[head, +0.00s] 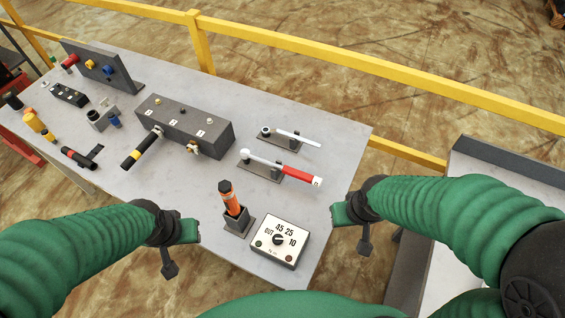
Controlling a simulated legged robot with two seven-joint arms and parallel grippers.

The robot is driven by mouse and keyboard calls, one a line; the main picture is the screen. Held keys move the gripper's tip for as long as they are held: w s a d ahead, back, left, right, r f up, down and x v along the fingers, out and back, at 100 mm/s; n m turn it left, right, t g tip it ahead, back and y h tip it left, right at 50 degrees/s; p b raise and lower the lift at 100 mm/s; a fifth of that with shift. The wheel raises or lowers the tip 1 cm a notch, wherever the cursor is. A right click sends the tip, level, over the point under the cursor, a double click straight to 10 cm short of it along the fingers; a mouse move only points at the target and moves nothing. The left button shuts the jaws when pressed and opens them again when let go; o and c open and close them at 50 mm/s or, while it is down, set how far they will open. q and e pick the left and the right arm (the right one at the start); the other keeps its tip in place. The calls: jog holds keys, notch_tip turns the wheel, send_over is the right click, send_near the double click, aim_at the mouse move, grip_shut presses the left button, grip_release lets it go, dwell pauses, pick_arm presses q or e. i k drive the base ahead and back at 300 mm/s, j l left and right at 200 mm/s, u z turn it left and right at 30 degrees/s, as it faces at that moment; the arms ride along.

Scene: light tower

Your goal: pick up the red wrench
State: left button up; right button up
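The red wrench (303,175), with a red handle and a silver shaft and head, lies on a dark holder (260,172) on the grey table. Its head points left and its handle points right, towards the table's right edge. My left gripper (180,249) is over the table's front edge, left of the orange-handled tool and well away from the wrench. My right gripper (352,226) is past the table's right edge, below and to the right of the wrench handle. Neither gripper touches the wrench. Both are small and seen at an angle, so their jaw opening cannot be told.
A silver wrench (294,137) lies on another holder behind. An orange-handled tool (231,198) stands in a dark socket, beside a white dial box (278,240). A dark block (188,126) with a black-and-yellow tool is left. A yellow rail (390,81) runs behind.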

aim_at(246, 157)
jog(key=j, duration=0.6)
jog(key=i+j, duration=0.1)
jog(key=j, duration=0.5)
jog(key=i+j+u, duration=0.25)
jog(key=i+j, duration=0.35)
jog(key=i+l+z, duration=0.1)
jog(key=z, duration=0.3)
jog(key=i, duration=0.1)
